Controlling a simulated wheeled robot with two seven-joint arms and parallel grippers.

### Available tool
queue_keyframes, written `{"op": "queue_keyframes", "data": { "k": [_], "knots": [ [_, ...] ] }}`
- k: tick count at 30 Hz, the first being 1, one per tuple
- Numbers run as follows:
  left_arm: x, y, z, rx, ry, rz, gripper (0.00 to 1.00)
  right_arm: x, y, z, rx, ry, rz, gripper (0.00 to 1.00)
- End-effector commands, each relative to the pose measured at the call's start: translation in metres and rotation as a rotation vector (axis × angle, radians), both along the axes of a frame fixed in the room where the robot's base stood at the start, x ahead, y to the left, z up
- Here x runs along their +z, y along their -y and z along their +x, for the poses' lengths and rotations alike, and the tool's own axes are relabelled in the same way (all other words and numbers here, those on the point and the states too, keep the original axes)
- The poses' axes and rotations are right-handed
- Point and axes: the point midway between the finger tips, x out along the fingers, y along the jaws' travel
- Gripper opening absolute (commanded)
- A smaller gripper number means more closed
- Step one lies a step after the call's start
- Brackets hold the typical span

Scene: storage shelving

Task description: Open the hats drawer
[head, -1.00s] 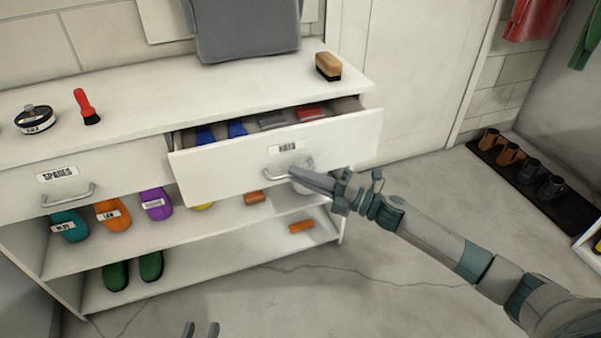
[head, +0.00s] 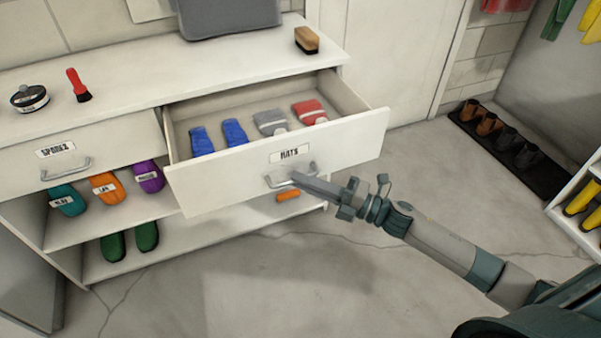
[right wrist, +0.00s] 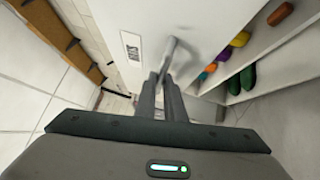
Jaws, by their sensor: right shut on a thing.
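The hats drawer (head: 225,184) is pulled well out of the white cabinet. Its front carries a "HATS" label (head: 289,154) and a metal handle (head: 279,181). Blue, grey and red folded items (head: 235,133) lie inside. My right gripper (head: 298,178) is shut on the handle. In the right wrist view its two fingers (right wrist: 162,100) meet the handle (right wrist: 168,58), and the drawer front (right wrist: 130,20) stands ahead. My left gripper is out of view.
Coloured shoes (head: 105,186) stand on the shelves below. A tin (head: 29,98), a red brush (head: 77,85) and a wooden brush (head: 306,41) are on the top. The floor (head: 330,270) before the drawer is clear.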

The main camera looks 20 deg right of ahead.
Motion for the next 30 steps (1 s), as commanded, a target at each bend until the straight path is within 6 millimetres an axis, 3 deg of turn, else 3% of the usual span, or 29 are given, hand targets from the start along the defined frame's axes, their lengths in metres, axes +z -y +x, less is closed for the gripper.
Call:
{"op": "queue_keyframes", "data": {
  "k": [10,13,30],
  "knots": [
    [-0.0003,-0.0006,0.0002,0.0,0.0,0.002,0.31,-0.0004,0.0003,-0.0014,0.0,0.001,-0.001,0.0],
    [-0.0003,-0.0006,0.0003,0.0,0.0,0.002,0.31,-0.0003,0.0003,-0.0013,0.0,0.001,-0.001,0.28],
    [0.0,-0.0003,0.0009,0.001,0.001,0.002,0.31,-0.0012,0.0029,-0.0039,0.0,-0.001,-0.001,0.28]
  ]
}}
